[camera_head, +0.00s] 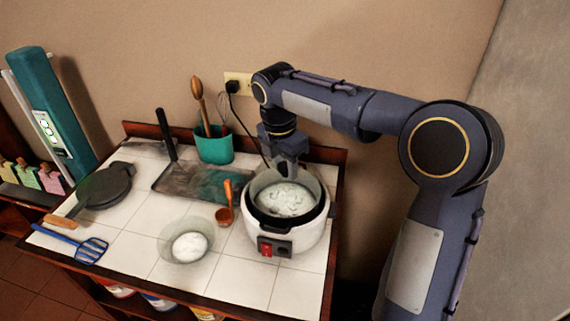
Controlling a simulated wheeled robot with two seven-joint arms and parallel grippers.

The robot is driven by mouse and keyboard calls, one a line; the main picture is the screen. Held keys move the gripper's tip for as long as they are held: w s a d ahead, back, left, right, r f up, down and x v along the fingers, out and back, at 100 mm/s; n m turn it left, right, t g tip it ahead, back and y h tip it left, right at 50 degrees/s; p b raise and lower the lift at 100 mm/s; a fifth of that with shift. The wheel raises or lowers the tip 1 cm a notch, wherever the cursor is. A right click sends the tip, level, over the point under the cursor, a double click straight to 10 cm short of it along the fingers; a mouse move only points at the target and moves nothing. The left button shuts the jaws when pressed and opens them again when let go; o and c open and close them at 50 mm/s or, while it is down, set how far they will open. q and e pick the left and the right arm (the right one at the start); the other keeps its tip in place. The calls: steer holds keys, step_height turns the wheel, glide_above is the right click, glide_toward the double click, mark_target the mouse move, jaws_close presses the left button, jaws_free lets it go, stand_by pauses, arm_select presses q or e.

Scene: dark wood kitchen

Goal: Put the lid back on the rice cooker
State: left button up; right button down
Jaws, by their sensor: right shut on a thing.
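The white rice cooker (313,236) stands at the right end of the tiled counter, with a dark inner rim and a red switch on its front. White rice (284,199) shows in its opening. A pale see-through piece that looks like the glass lid (316,182) is over the back of the opening; its edges are faint, and I cannot tell whether it rests on the rim. My right gripper (288,172) points down over the back of the cooker, shut on what appears to be this lid; its grip point is partly hidden. My left gripper is out of view.
A glass bowl of rice (187,246) and an orange-brown ladle (226,208) are left of the cooker. Behind are a dark tray (180,180) and a teal utensil holder (214,148). A black pan (104,187) and blue spatula (88,249) lie left.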

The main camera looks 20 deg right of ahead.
mark_target(281, 169)
steer(key=shift+f, duration=0.2)
steer(key=shift+f, duration=0.35)
steer(key=c, duration=1)
jaws_free()
steer(key=shift+r, duration=0.1)
steer(key=shift+r, duration=0.35)
step_height(281, 169, up, 12)
steer(key=a+p, duration=0.1)
steer(key=shift+s+a, duration=0.15)
steer(key=shift+s, duration=0.2)
